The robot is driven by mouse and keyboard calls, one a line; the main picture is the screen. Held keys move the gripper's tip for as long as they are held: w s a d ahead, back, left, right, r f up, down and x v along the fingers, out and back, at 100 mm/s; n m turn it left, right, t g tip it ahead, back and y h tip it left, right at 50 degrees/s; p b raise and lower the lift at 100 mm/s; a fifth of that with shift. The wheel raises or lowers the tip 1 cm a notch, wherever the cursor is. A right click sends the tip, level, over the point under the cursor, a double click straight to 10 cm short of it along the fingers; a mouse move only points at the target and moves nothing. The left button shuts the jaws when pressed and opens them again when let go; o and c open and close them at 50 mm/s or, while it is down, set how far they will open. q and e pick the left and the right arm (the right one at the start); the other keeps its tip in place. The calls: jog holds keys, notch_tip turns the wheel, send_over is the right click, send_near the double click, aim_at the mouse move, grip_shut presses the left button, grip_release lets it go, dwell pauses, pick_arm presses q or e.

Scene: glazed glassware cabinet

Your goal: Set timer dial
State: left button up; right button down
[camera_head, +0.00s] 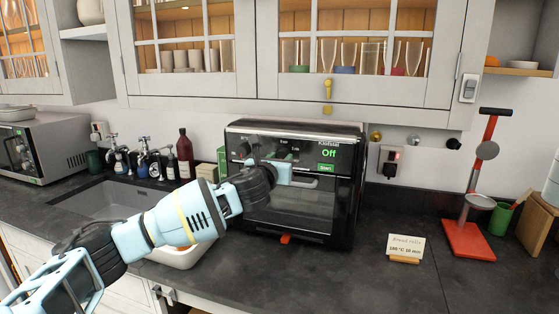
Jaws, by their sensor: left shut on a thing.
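The black countertop oven (343,195) stands on the dark counter, with a glass door and a control panel across its top. Its display (329,152) reads "Off" in green, above a green "Start" button (326,168). My left gripper (284,171) reaches in from the left to the oven's front, just below the panel's middle. It is shut on what appears to be the timer dial, which the gripper mostly hides. A card (406,246) to the right of the oven reads "Bread rolls 180°C 10 min". My right gripper is out of view.
A sink (105,197) with taps and bottles lies to the left, with a microwave (45,150) beyond it. A white container (180,258) sits below my left arm. Glazed cabinets hang above. A red stand (468,241) is at the right. The counter's front right is clear.

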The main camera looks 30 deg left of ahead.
pick_arm(q)
jog(key=o, duration=1)
jog(key=shift+c, duration=0.2)
jog(key=shift+s, duration=0.15)
jog(key=v, duration=0.7)
jog(key=shift+s, duration=0.25)
jog(key=shift+d, duration=0.1)
